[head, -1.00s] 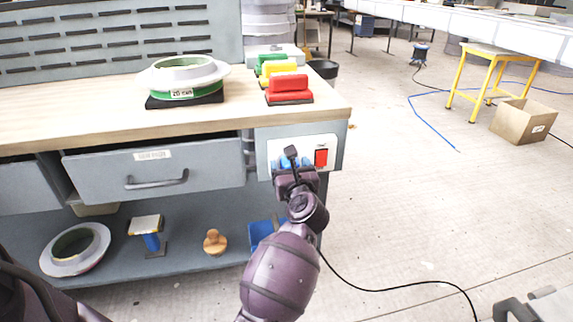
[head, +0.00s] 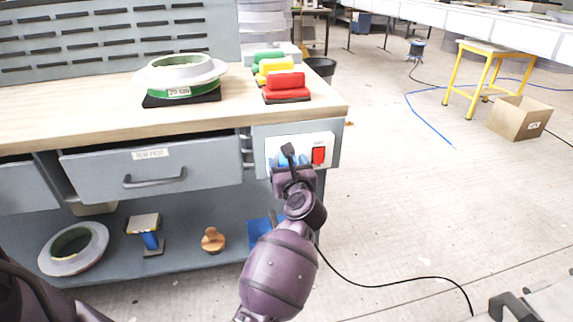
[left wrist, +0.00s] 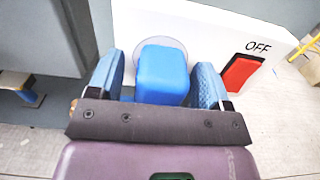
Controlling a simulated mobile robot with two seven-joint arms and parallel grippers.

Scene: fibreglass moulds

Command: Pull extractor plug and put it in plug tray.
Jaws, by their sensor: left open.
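The extractor plug (left wrist: 163,72) is a blue block set against a round pale socket on the white switch panel (left wrist: 205,45). My left gripper (left wrist: 157,84) is open, with one blue textured finger on each side of the plug. I cannot tell whether either finger touches it. In the head view my left gripper (head: 290,164) is in front of the panel (head: 327,143) at the bench's right end and hides most of the plug. A blue box (head: 258,229) is on the lower shelf; I cannot tell whether it is the plug tray. My right gripper is not in view.
A red rocker switch (head: 318,155) is just right of the plug. Red (head: 287,86), yellow and green blocks and a round mould (head: 180,75) are on the benchtop (head: 60,123). A black cable (head: 400,281) lies on the floor. The floor to the right is mostly clear.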

